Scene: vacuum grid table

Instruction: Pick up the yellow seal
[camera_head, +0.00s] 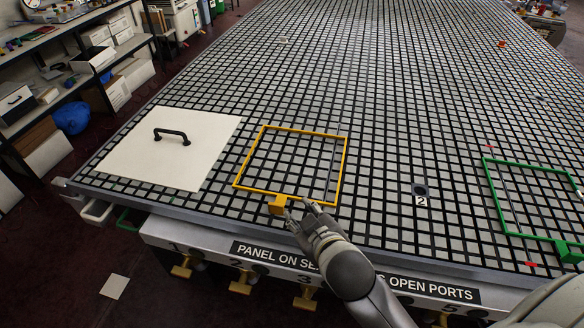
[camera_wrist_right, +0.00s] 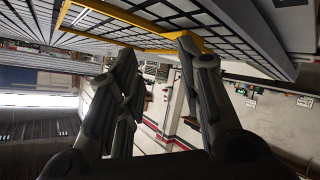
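The yellow seal (camera_head: 305,131) is a thin square frame lying flat on the grid table, right of the white panel. A yellow block-like tab (camera_head: 278,204) sits at its front side, near the table's front edge. My right gripper (camera_head: 298,209) is just right of this tab, close to the seal's front bar. In the wrist view the fingers of the right gripper (camera_wrist_right: 158,55) are spread apart, and the seal's yellow bars (camera_wrist_right: 130,18) show beyond the fingertips. Contact between fingers and seal cannot be made out. My left gripper is not in view.
A white panel (camera_head: 140,160) with a black handle (camera_head: 171,135) lies at the left. A green frame (camera_head: 490,195) lies at the right, and a round port marked 2 (camera_head: 420,190) lies between. Yellow valve handles (camera_head: 241,283) stick out below the front edge.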

